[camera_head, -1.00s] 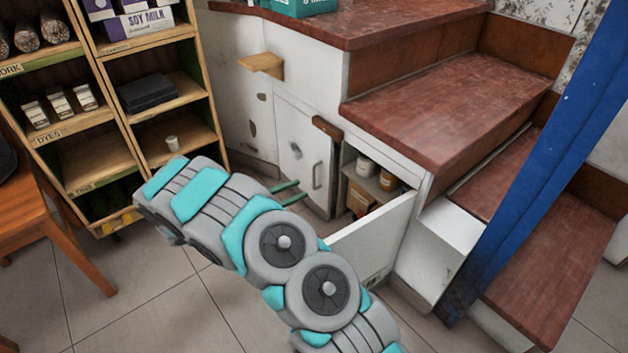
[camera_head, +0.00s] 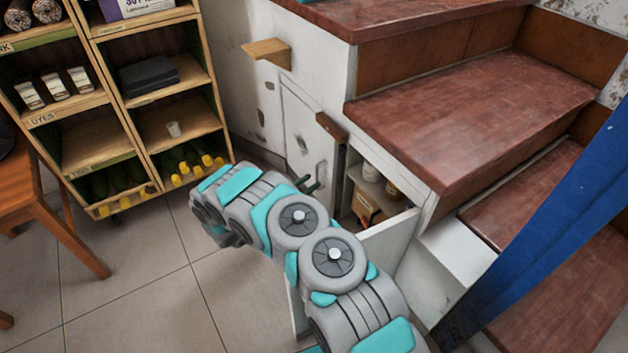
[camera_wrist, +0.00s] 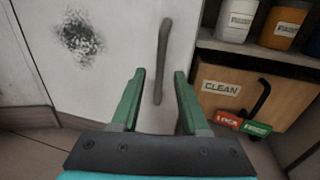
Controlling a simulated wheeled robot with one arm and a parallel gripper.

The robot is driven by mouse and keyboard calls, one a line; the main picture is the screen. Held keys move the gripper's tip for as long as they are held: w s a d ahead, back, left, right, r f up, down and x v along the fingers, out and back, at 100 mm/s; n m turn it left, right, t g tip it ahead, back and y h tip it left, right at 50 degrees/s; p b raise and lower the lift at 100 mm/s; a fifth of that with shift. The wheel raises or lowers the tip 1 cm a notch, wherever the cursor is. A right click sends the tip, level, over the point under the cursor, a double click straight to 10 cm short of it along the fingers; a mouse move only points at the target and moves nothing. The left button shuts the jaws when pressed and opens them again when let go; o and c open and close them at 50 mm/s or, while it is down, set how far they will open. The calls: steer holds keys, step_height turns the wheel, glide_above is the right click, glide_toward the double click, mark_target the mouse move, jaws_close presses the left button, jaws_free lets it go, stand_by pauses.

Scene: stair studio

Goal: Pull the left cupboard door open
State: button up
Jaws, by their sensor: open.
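The left cupboard door (camera_head: 297,120) is white and scuffed, set under the stairs, and looks shut. In the wrist view the door (camera_wrist: 105,55) fills the left and middle, with a dark smudge. Its dark upright bar handle (camera_wrist: 163,50) crosses the middle of that view. My gripper (camera_wrist: 159,73) is open and empty, with its green fingers left and right of the handle's lower part. I cannot tell whether the fingers touch the handle. In the head view my gripper (camera_head: 309,184) is in front of the door, partly hidden by my arm.
The neighbouring right door (camera_head: 392,243) stands open, close to my arm. Its compartment holds jars (camera_wrist: 238,18) and an orange-brown box (camera_wrist: 235,92) marked CLEAN. A wooden shelf unit (camera_head: 118,98) stands left. A blue post (camera_head: 545,215) rises right.

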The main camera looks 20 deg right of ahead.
steer(key=shift+x, duration=1.1)
jaws_close()
stand_by(0.7)
